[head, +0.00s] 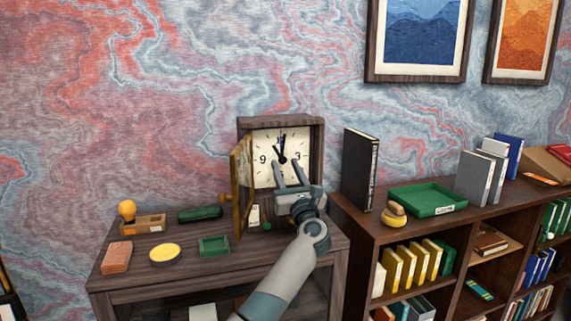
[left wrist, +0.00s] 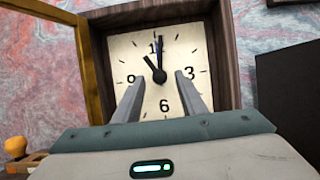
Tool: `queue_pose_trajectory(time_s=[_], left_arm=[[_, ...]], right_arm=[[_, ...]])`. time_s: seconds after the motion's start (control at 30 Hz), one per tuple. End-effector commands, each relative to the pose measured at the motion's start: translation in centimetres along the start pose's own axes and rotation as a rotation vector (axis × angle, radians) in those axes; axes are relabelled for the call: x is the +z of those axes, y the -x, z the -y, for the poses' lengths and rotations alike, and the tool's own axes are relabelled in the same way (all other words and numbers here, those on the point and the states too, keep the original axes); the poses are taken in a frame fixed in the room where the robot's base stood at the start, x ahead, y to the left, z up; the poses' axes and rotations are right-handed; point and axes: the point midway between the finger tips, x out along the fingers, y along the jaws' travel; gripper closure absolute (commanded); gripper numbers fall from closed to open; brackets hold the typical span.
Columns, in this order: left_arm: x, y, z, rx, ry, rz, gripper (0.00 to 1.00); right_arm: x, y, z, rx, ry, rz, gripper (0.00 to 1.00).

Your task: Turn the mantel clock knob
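The mantel clock (head: 316,133) has a dark wooden case and stands on the desk against the wall. Its gold-framed glass door (head: 240,185) is swung open to the left. The square cream dial (left wrist: 125,55) shows black hands and a dark central knob (left wrist: 159,76), with the hands near eleven and twelve. My left gripper (head: 288,163) is open in front of the dial. In the left wrist view its two fingers (left wrist: 157,84) point at the dial, one on each side below the knob, with nothing between them. Contact with the dial cannot be told. My right gripper is not in view.
On the desk (head: 130,277) left of the clock are a wooden box with an orange knob (head: 127,211), a green roll (head: 200,213), a brick-red block (head: 117,257), a yellow round tin (head: 165,254) and a green tray (head: 214,246). A black binder (head: 359,170) and bookshelf stand right.

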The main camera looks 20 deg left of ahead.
Motion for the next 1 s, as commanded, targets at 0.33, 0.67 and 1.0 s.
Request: queue_pose_trajectory(time_s=[0.33, 0.67, 1.0], left_arm=[[-0.1, -0.7, 0.0, 0.000, -0.001, 0.000, 0.62], [-0.1, -0.7, 0.0, 0.000, -0.001, 0.000, 1.00], [-0.5, -1.4, 0.3, -0.012, -0.028, -0.002, 1.00]], right_arm=[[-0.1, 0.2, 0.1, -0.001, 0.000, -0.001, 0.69], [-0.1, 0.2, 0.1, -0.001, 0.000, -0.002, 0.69], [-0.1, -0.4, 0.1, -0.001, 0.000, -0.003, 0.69]])
